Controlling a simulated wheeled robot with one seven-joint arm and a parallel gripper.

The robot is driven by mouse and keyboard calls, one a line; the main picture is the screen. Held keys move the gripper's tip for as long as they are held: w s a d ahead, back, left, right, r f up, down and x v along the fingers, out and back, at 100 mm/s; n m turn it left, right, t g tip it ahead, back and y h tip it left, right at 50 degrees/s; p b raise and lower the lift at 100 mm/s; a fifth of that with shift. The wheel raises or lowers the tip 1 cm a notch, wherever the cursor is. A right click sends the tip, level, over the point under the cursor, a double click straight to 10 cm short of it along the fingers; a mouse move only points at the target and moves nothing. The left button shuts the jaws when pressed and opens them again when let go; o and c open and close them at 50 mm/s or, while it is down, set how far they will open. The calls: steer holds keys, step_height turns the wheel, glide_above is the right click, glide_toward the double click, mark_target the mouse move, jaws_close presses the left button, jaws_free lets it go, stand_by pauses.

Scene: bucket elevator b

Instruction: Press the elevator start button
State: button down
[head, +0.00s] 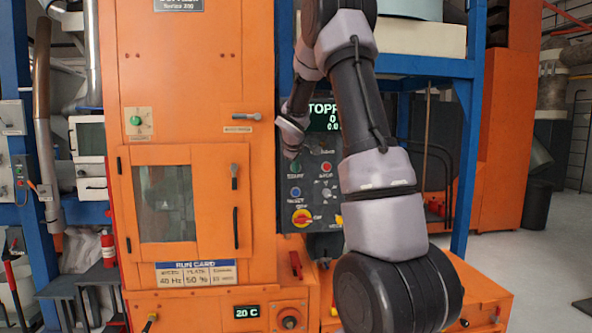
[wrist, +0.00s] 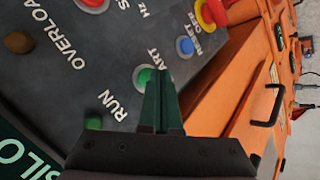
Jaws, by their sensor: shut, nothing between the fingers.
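The green start button (head: 296,168) is on the dark control panel (head: 318,182), left of the red stop button (head: 326,167). In the wrist view the start button (wrist: 144,76) shows beside the fingertips, partly hidden by them, with its label partly covered. My gripper (wrist: 158,76) is shut and empty, its fingers pointing at the panel by the button. I cannot tell whether the tips touch it. In the head view my gripper (head: 291,153) is just above the start button, small and hard to make out. The panel display (head: 326,118) is partly hidden by my arm and begins "TOPP".
The blue reset button (wrist: 185,46) is close to the fingertips. A red and yellow rotary switch (head: 302,217) sits lower on the panel. A green run lamp (wrist: 93,124) and brown overload lamp (wrist: 18,42) are nearby. The orange cabinet (head: 190,90) stands left of the panel.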

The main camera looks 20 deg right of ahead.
steer(key=shift+w+d, duration=0.1)
steer(key=shift+w, duration=0.25)
stand_by(0.7)
stand_by(0.4)
steer(key=shift+s+a, duration=0.2)
steer(key=shift+s, duration=0.55)
steer(key=shift+s, duration=0.1)
steer(key=shift+s+a, duration=0.25)
steer(key=shift+s, duration=0.55)
steer(key=shift+s+a, duration=0.2)
steer(key=shift+s, duration=0.55)
steer(key=shift+s+a, duration=0.25)
steer(key=shift+s, duration=0.55)
